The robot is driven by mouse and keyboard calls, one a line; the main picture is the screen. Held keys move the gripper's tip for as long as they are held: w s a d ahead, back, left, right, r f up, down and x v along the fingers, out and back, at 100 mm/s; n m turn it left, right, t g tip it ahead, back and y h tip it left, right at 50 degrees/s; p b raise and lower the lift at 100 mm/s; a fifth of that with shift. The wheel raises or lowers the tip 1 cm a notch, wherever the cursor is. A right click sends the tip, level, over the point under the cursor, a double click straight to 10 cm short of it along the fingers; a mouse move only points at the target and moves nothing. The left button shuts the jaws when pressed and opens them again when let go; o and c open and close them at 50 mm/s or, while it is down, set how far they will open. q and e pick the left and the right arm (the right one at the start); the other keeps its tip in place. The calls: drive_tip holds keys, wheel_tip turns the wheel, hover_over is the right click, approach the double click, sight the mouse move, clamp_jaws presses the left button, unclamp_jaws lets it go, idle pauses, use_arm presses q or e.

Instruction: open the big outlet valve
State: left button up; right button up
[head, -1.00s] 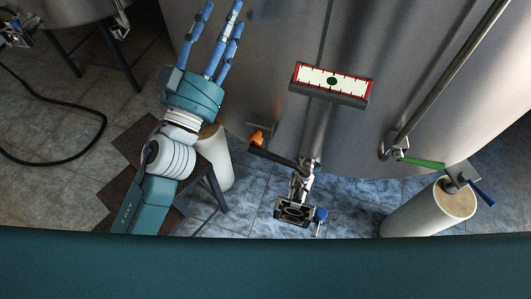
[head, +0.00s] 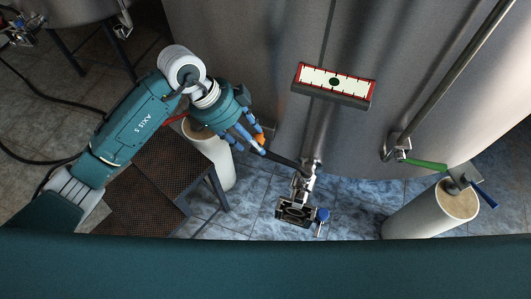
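The big outlet valve (head: 302,185) sits low on the front of the steel tank. Its dark lever (head: 283,159) reaches up and left from the valve body to an orange end (head: 259,139). My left gripper (head: 255,138) is at this orange end, with blue fingers on both sides of it in the picture. The fingers partly hide the orange end, and I cannot tell whether they touch or grip it. My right gripper is not in view.
A red-framed gauge (head: 334,83) is on the tank above the valve. To the right are a thin pipe with a green lever (head: 426,164) and a pale cylinder (head: 416,212). A brown-topped step (head: 150,190) and another pale cylinder (head: 214,160) stand left of the valve.

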sight(265, 156)
use_arm(q)
drive_tip(key=x, duration=0.9)
drive_tip(key=shift+s+f+p, duration=0.15)
drive_tip(key=shift+s+p, duration=0.1)
drive_tip(key=shift+p, duration=0.15)
clamp_jaws()
